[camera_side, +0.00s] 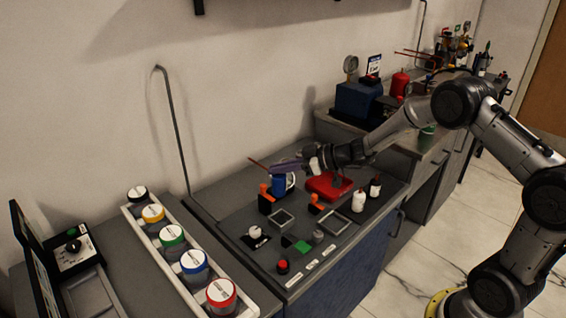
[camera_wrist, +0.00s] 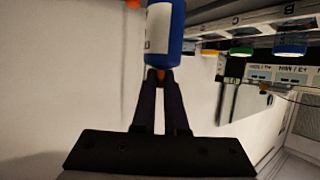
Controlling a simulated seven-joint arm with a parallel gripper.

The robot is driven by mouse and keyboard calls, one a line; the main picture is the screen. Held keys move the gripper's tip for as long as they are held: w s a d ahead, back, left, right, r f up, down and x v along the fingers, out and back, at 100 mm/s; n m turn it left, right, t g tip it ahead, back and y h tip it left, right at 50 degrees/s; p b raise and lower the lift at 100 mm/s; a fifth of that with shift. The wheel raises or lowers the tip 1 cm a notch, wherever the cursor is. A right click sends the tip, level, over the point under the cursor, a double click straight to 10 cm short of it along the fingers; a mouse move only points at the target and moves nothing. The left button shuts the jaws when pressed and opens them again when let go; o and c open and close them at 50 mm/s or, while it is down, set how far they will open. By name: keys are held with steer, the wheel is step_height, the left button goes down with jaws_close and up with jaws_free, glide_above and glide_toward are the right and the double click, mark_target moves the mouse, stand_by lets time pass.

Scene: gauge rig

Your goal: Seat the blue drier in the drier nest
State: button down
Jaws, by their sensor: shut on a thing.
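The blue drier (camera_wrist: 165,30) is a blue cylinder with a white label. In the wrist view its near end is between the fingertips of my gripper (camera_wrist: 160,78), which is shut on it. A small orange part shows at the tips. In the side view the blue drier (camera_side: 278,185) is below my gripper (camera_side: 292,165), above the back of the dark bench board. Black holders with orange parts stand near it, one at its left (camera_side: 265,198) and one to the right (camera_side: 315,204). I cannot tell which fixture is the drier nest, or whether the drier touches one.
A red tray (camera_side: 328,186), a white bottle (camera_side: 358,200) and a dark bottle (camera_side: 375,187) stand to the right. Square frames (camera_side: 282,219) lie in front. A white rack (camera_side: 150,236) of colour-lidded jars is at the left. A thin upright post (camera_side: 172,130) stands behind.

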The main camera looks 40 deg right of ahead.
mark_target(281, 191)
steer(key=shift+w+d+f, duration=0.1)
steer(key=shift+d+f, duration=0.15)
steer(key=shift+f, duration=0.4)
steer(key=shift+d+f, duration=0.2)
steer(key=shift+f, duration=0.45)
steer(key=shift+f, duration=2.9)
steer(key=shift+f, duration=2.05)
steer(key=c, duration=1)
jaws_free()
steer(key=shift+o, duration=0.6)
steer(key=shift+d, duration=0.1)
